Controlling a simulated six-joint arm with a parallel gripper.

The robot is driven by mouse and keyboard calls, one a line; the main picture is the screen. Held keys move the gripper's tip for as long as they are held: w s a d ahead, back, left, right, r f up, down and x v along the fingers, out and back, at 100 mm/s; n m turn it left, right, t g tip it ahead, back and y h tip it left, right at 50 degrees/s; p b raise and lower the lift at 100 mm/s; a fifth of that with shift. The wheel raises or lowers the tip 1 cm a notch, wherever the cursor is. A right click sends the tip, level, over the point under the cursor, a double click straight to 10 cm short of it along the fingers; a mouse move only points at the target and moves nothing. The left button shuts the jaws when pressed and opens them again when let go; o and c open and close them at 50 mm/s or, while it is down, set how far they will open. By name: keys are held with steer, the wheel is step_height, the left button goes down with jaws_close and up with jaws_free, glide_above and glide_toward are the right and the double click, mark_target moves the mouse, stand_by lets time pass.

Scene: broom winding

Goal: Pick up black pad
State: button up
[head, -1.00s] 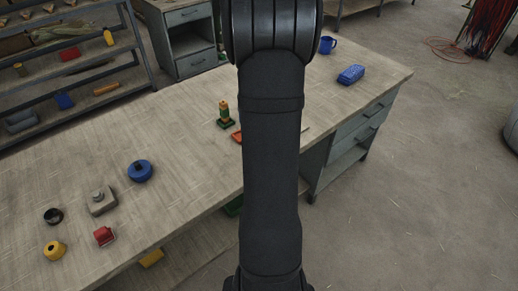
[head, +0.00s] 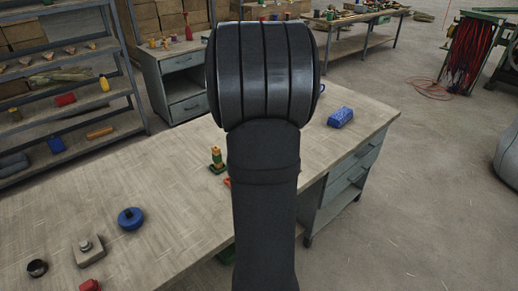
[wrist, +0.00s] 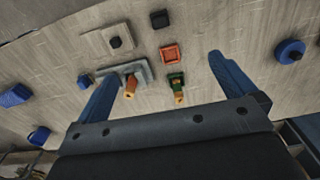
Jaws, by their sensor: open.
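In the wrist view, a small dark, roughly square piece (wrist: 159,18) lies on the wooden table, and it looks like the black pad. My gripper (wrist: 162,68) is open, with its two blue fingers spread wide. The dark piece lies beyond the fingertips, near the top of the picture. An orange-red square tray (wrist: 170,53) lies between it and my gripper. I cannot make out this piece in the head view, where my arm covers the middle of the table. My gripper is not visible there.
A green piece with an orange top (wrist: 177,88) and a grey block (wrist: 138,72) stand near my fingers. A pale plate with a black knob (wrist: 108,40) and a blue round piece (wrist: 290,51) lie farther out. The table's left half (head: 170,180) has free room.

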steer(key=c, duration=0.7)
steer(key=f, duration=1.8)
steer(key=shift+a+f, duration=0.25)
steer(key=shift+f, duration=0.1)
steer(key=shift+d+f, duration=0.15)
steer(key=shift+f, duration=1.35)
steer(key=shift+d+f, duration=0.1)
steer(key=shift+f, duration=1.4)
